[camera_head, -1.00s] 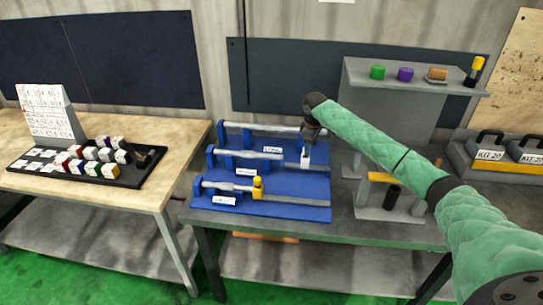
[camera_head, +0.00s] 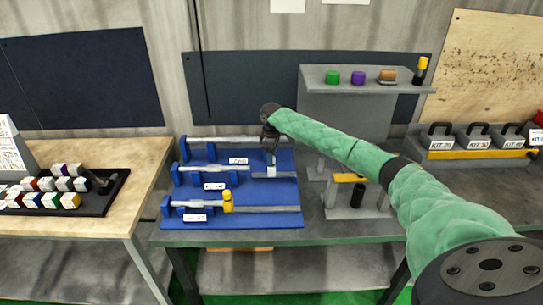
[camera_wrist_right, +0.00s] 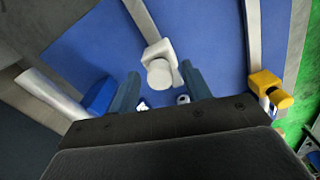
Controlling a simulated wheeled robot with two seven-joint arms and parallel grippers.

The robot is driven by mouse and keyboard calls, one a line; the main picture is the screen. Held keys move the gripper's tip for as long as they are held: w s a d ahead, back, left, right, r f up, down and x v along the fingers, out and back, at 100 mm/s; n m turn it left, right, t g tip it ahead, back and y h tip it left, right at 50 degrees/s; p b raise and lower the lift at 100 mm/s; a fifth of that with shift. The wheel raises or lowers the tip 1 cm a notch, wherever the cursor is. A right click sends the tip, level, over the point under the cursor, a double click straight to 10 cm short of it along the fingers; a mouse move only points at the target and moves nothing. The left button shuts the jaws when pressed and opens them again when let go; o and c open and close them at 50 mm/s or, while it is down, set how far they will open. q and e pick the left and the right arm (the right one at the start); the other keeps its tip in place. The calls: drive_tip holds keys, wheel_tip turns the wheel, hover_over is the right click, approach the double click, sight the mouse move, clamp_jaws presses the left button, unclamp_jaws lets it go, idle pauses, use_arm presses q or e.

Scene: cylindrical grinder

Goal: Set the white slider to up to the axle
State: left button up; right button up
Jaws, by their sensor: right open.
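The white slider (camera_head: 271,170) sits on the middle rail of the blue board (camera_head: 240,218), on the grey bar right of the axle (camera_head: 212,169). My right gripper (camera_head: 269,142) points down just above the slider. In the right wrist view, the white slider (camera_wrist_right: 160,66) with its round knob lies between the two spread fingertips of my right gripper (camera_wrist_right: 159,74). The gripper is open, with gaps beside the slider. The wrist housing hides part of the rail below. My left gripper is not in view.
A yellow slider (camera_head: 227,201) sits on the front rail, and it also shows in the right wrist view (camera_wrist_right: 270,88). The back rail (camera_head: 238,140) runs behind. A grey stand (camera_head: 345,212) with a black cylinder (camera_head: 357,195) is to the right. A shelf (camera_head: 350,88) stands behind.

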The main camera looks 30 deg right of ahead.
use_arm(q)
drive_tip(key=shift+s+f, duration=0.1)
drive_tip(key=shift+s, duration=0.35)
use_arm(e)
drive_tip(key=shift+f, duration=0.5)
clamp_jaws()
drive_tip(key=shift+w+a, duration=0.1)
drive_tip(key=shift+a, duration=0.15)
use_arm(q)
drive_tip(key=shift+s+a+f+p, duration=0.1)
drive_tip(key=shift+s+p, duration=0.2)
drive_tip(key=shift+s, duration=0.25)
use_arm(e)
drive_tip(key=w+a, duration=0.3)
drive_tip(key=a, duration=0.2)
drive_tip(key=shift+w+a, duration=0.25)
drive_tip(key=shift+a, duration=0.05)
drive_tip(key=shift+r, duration=0.1)
